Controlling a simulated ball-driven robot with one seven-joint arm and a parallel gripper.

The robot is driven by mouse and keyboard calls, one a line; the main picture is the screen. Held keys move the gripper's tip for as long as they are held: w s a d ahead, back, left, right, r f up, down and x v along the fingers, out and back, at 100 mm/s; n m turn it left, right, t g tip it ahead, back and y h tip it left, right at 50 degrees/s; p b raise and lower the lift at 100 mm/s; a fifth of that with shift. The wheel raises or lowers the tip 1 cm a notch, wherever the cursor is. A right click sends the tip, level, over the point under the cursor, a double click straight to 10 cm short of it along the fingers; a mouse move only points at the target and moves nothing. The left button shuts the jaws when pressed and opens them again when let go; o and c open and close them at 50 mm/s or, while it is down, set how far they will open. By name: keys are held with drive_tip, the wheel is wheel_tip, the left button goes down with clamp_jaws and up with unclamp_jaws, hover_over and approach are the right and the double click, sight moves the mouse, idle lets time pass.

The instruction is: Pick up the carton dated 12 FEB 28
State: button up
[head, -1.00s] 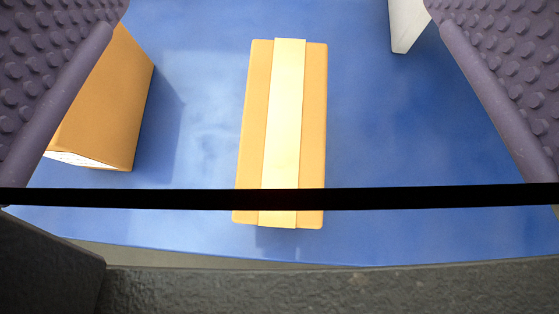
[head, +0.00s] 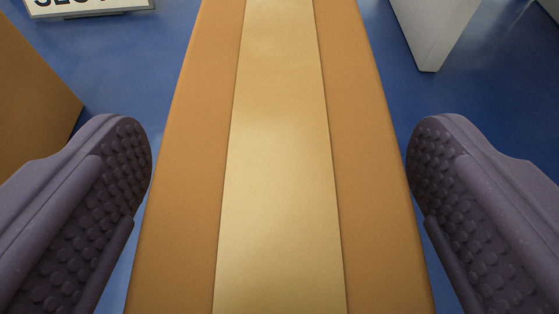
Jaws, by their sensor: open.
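An orange-brown carton with a pale tape strip along its top (head: 180,200) fills the middle of the head view, very close to the camera. No date shows on the faces in sight, so I cannot tell whether it is the one dated 12 FEB 28. My gripper (head: 279,165) is open. Its two purple, studded fingers stand on either side of the carton, with a narrow gap on the left and on the right. The near end of the carton is cut off by the picture's edge.
Another orange-brown carton (head: 30,95) stands at the left, close to my left finger. A white box (head: 432,30) stands at the upper right. A white sign (head: 90,6), partly cut off, is at the upper left. Blue surface (head: 480,90) shows between them.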

drive_tip(key=c, duration=1.2)
drive_tip(key=shift+r, duration=0.15)
drive_tip(key=shift+r+p, duration=0.3)
drive_tip(key=shift+r, duration=0.3)
wheel_tip(320, 180, up, 2)
drive_tip(key=shift+r+p, duration=0.1)
drive_tip(key=shift+p, duration=0.4)
drive_tip(key=s+d+b, duration=0.3)
drive_tip(key=s, duration=1)
drive_tip(key=shift+d+r+b, duration=0.35)
drive_tip(key=shift+b, duration=0.05)
